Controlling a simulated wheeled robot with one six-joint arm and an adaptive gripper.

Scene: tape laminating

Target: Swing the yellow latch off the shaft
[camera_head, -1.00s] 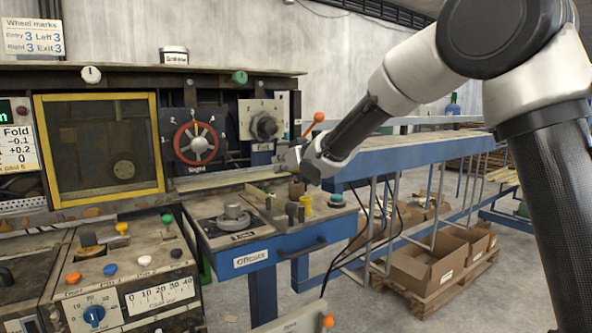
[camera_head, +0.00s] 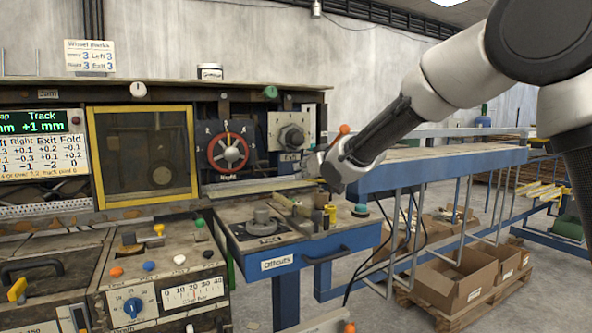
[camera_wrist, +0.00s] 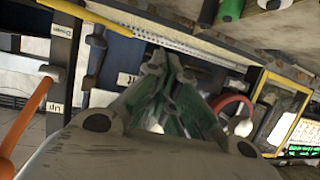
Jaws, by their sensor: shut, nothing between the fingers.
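My gripper (camera_head: 312,166) is in front of the machine, right of the red handwheel (camera_head: 228,151) and below the grey exit dial (camera_head: 291,137). In the wrist view my gripper (camera_wrist: 158,65) has its fingers together and empty, apart from the yellow bar.
The yellow-framed window (camera_head: 188,158) stands left of the handwheel. An orange-knobbed lever (camera_head: 344,129) rises close behind my wrist. Below are a bench with a blue offcuts drawer (camera_head: 285,262) and a small yellow cylinder (camera_head: 331,213). A blue conveyor frame (camera_head: 440,172) extends right, above cardboard boxes (camera_head: 455,278).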

